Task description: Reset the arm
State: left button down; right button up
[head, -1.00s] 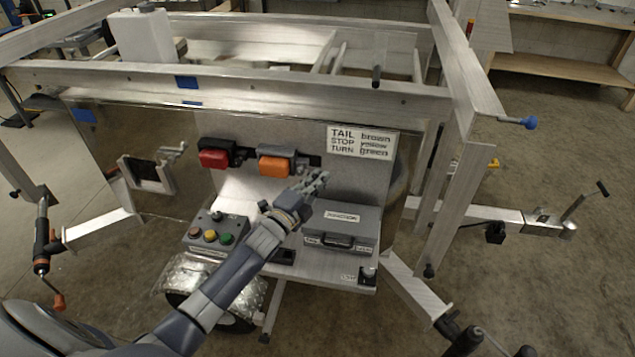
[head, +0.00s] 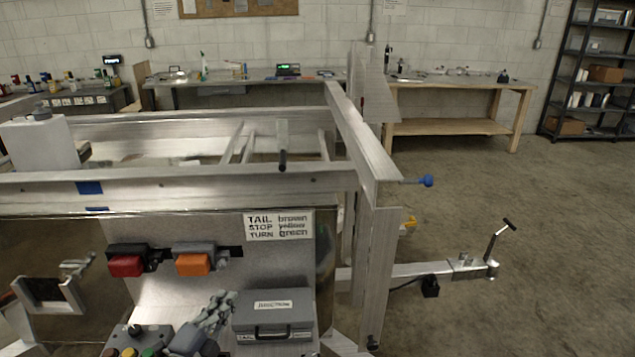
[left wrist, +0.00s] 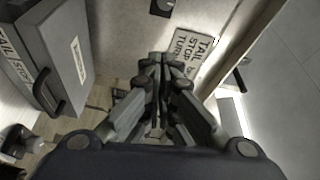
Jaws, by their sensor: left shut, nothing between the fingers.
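My left gripper (head: 222,304) is at the lower middle of the head view, with its fingers closed together and empty. It is just left of the grey junction box (head: 272,312), in front of the trailer's light panel. In the left wrist view the closed fingers (left wrist: 163,72) point toward the panel, and the junction box (left wrist: 45,60) with its dark handle is at the left. I cannot tell whether the gripper touches anything. Most of my left arm is below the head view's edge. My right gripper is in neither view.
Red (head: 127,266) and orange (head: 193,264) lamps are on the panel above the gripper, beside a wiring label (head: 279,226). A switch box (head: 137,338) is at the lower left. The aluminium frame post (head: 375,270) rises at the right. Open floor (head: 560,240) lies beyond.

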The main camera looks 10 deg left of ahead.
pick_arm(q)
jog(key=s+d+f+n+g+y, duration=0.1)
jog(key=s+d+f+n+g, duration=0.3)
jog(key=s, duration=0.6)
jog(key=s+d+f+n+g, duration=0.25)
jog(key=s+n+g, duration=0.35)
jog(key=s, duration=0.3)
jog(key=s+d+f+n+g+y, duration=0.1)
jog(key=s+d+f+n+g, duration=0.25)
jog(key=s+n, duration=0.45)
jog(key=s+f+m+g, duration=0.1)
jog(key=s+f, duration=0.1)
jog(key=f, duration=1.2)
jog(key=s+f+m+g, duration=0.2)
jog(key=f, duration=1.1)
jog(key=s+a+f, duration=0.2)
jog(key=s+f, duration=0.6)
jog(key=s+a+f, duration=0.2)
jog(key=s+f, duration=0.6)
jog(key=s, duration=0.1)
jog(key=shift+g, duration=0.35)
